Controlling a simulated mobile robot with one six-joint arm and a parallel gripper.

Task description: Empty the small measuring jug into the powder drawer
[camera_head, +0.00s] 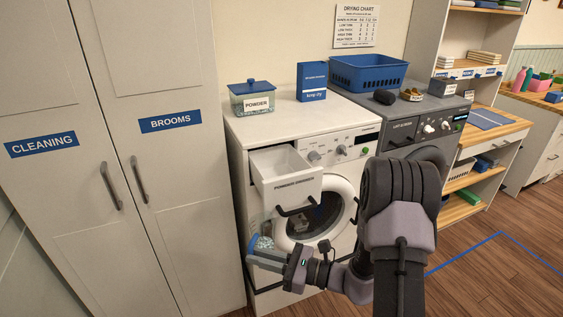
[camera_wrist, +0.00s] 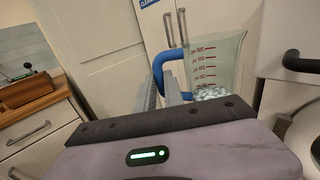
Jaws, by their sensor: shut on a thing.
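The small measuring jug (camera_wrist: 218,62) is clear with red marks and a blue handle (camera_wrist: 168,78). Pale granules (camera_wrist: 210,92) lie in its bottom, and it looks about upright. My gripper (camera_wrist: 165,88) is shut on the handle. In the head view my gripper (camera_head: 266,256) holds the jug (camera_head: 262,243) low at the left front of the white washing machine, below and slightly left of the drawer. The jug is partly hidden there by my gripper. The powder drawer (camera_head: 290,185) is pulled out at the machine's upper left, and its inside looks empty.
A powder tub (camera_head: 253,97) and a blue box (camera_head: 312,82) stand on the white machine (camera_head: 300,120). A blue basket (camera_head: 368,72) stands further right. Tall cupboards (camera_head: 110,190) close off the left. The round door (camera_head: 322,215) and its dark handle are near my arm.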

